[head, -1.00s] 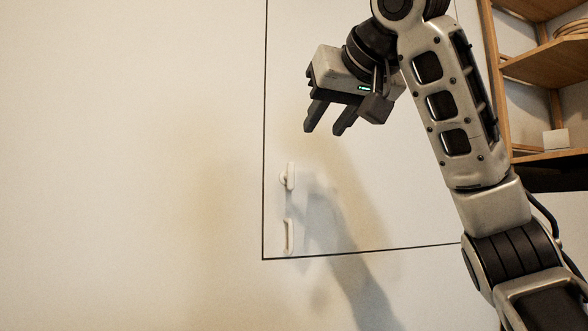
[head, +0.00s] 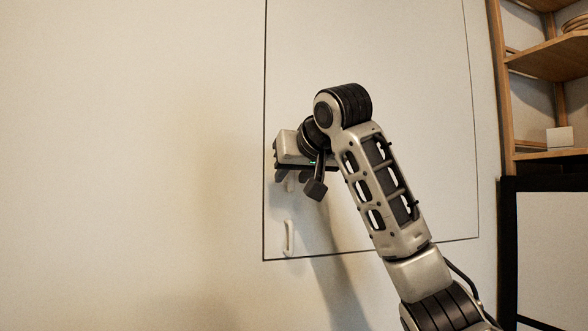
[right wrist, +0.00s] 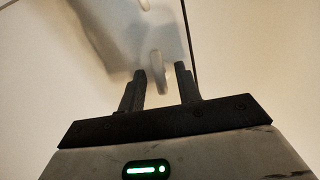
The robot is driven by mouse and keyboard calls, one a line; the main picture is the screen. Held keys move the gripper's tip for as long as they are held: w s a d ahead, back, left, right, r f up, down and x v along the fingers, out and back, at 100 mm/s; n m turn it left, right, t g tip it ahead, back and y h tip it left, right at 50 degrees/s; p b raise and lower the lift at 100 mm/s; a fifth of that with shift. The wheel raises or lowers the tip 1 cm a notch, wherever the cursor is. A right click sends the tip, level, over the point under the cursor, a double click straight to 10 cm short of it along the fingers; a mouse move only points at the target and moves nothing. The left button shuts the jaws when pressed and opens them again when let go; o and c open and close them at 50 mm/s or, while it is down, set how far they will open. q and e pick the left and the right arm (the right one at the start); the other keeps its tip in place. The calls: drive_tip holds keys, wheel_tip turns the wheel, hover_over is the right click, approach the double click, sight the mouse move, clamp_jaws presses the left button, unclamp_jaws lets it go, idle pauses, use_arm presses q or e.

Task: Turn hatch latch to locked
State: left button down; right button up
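The hatch (head: 400,70) is a pale panel outlined by a dark seam in the wall. Its small white latch (head: 290,186) is mostly hidden behind my right gripper (head: 287,175) in the head view. In the right wrist view, the latch (right wrist: 157,70) lies lengthwise between the two dark fingertips of my right gripper (right wrist: 161,78). The fingers are apart, with a gap visible beside the latch; I cannot tell whether either finger touches it. My left gripper is not in view.
A white pull handle (head: 288,238) is fixed to the hatch below the latch, near its lower left corner; it also shows in the right wrist view (right wrist: 144,4). A wooden shelf (head: 550,60) stands to the right. The wall to the left is bare.

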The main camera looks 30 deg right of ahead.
drive_tip(key=shift+w+d, duration=0.1)
clamp_jaws()
